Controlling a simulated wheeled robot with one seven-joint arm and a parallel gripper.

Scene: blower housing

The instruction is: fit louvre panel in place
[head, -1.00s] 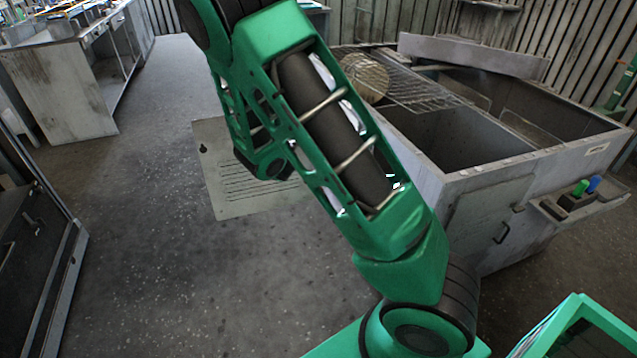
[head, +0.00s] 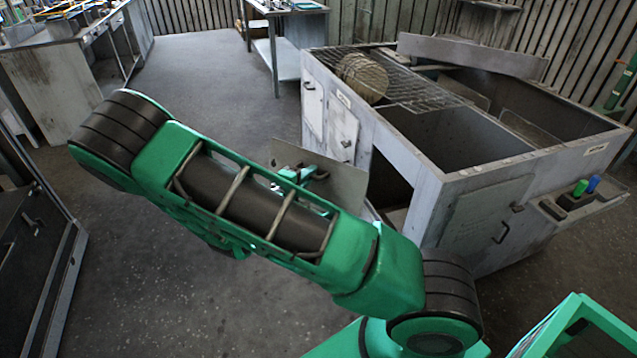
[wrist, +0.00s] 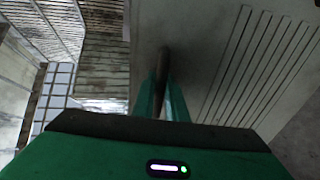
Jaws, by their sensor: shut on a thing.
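The louvre panel is a thin grey plate (head: 340,188), held on edge in front of the housing's left-facing side in the head view. Its slots show in the wrist view (wrist: 222,50), running slanted across its right part. My gripper (head: 302,174) is shut on the panel's handle, which shows between the green fingers in the wrist view (wrist: 162,92). The grey blower housing (head: 470,182) has a dark rectangular opening (head: 390,185) in that side, near the front corner. The panel is left of this opening, and its lower part is hidden behind my arm.
A wire rack with a round woven-looking object (head: 361,77) lies on top of the housing. A ledge with green and blue items (head: 580,188) sticks out at right. A workbench (head: 62,85) stands at far left, a small table (head: 288,45) behind. The floor between is clear.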

